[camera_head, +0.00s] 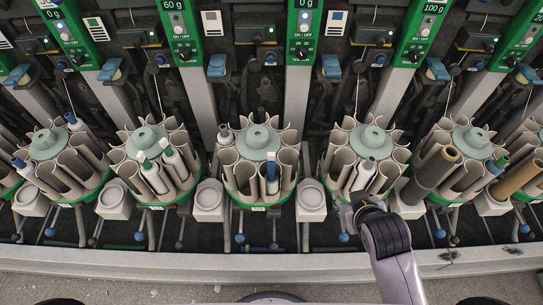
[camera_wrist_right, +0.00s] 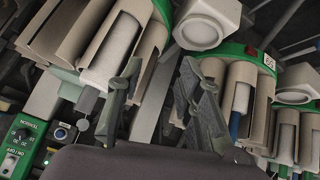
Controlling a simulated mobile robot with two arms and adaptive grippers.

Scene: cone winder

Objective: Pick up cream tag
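I cannot make out the cream tag for certain. A small pale piece (camera_head: 141,156) shows on the second magazine from the left, and another pale piece (camera_head: 271,157) shows on top of a blue bobbin in the middle magazine. My right gripper (camera_head: 357,199) is at the front edge of the magazine right of centre (camera_head: 371,140). In the right wrist view its two fingers (camera_wrist_right: 158,92) are apart with nothing seen between them. A white bobbin (camera_wrist_right: 113,40) lies beyond the left finger. My left gripper is not in view.
Several round magazines with tube-like pockets stand in a row, with white round cups (camera_head: 311,196) between them. Green control panels (camera_head: 304,30) rise behind. A pale rail (camera_head: 180,264) runs along the front, with bare floor (camera_head: 130,289) before it.

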